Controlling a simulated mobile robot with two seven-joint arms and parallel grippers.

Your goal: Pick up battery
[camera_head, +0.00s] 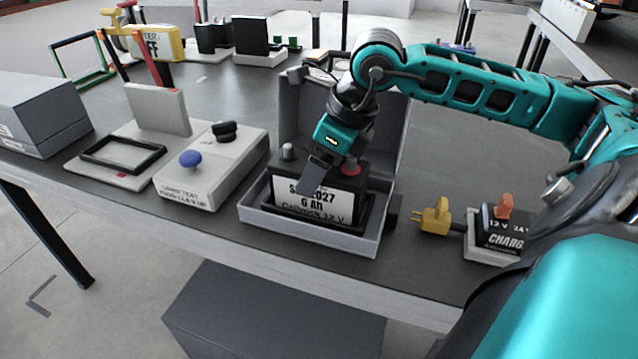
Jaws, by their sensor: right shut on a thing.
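A black battery (341,190) with a white label reading 6 Ah and 12 V sits upright in an open grey box (310,238) in the middle of the table. A grey terminal and a red terminal show on its top. My right gripper (318,180) reaches down from above and is shut on the battery, with one finger in front of the label. The far finger is hidden by the gripper and battery. I cannot tell whether the battery is lifted off the box floor. My left gripper is not in the view.
A grey panel (205,175) with blue and black knobs stands left of the box. A charger (497,235) and a yellow plug (434,217) lie to the right. A black frame (122,155) and a grey box (40,112) are further left. Several devices stand along the back.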

